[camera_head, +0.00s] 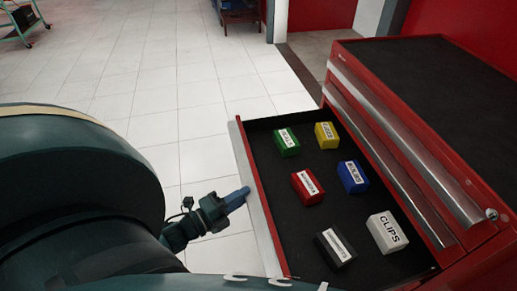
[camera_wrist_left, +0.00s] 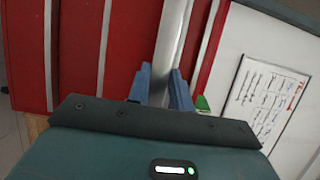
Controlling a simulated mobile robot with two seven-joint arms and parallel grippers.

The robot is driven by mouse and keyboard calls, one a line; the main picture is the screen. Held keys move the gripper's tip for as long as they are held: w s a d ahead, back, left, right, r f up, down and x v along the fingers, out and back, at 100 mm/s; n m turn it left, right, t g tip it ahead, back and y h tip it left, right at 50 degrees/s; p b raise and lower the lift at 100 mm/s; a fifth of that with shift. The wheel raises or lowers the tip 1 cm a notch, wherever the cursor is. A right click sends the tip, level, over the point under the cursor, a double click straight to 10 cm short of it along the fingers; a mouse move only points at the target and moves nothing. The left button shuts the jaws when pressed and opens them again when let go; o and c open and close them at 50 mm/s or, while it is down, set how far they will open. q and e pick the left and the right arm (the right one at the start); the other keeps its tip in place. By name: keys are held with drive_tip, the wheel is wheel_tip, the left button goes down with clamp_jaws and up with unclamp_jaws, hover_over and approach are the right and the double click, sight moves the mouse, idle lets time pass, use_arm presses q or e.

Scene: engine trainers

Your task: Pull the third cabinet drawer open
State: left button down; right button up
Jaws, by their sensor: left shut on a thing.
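The third cabinet drawer (camera_head: 340,212) is pulled well out from the red cabinet (camera_head: 462,95), below two closed drawers. Its dark floor and the small boxes in it show in the head view. A pale metal handle strip (camera_head: 262,230) runs along its front edge. My left gripper (camera_head: 238,199) is at this strip, coming from the left. In the left wrist view, the blue fingers (camera_wrist_left: 163,88) are on either side of the silver handle strip (camera_wrist_left: 173,40), shut on it. My right gripper is not in view.
The drawer holds green (camera_head: 286,142), yellow (camera_head: 327,135), red (camera_head: 307,188), blue (camera_head: 352,177), black (camera_head: 335,250) and white "CLIPS" (camera_head: 386,232) boxes, all labelled. White tiled floor (camera_head: 170,95) lies clear left of the drawer. A green cart (camera_head: 22,25) stands far off.

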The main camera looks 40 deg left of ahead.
use_arm(q)
drive_tip(key=shift+s+a+f, duration=0.2)
drive_tip(key=shift+s+a, duration=0.25)
drive_tip(key=shift+s, duration=0.2)
drive_tip(key=shift+s+a+f, duration=0.15)
drive_tip(key=shift+s+a, duration=0.3)
drive_tip(key=shift+s, duration=0.2)
drive_tip(key=c, duration=1.5)
unclamp_jaws()
drive_tip(key=shift+c, duration=0.2)
drive_tip(key=shift+o, duration=1.1)
drive_tip(key=shift+w+r, duration=0.1)
drive_tip(key=shift+r, duration=0.05)
drive_tip(key=v, duration=1.3)
drive_tip(key=shift+r, duration=0.1)
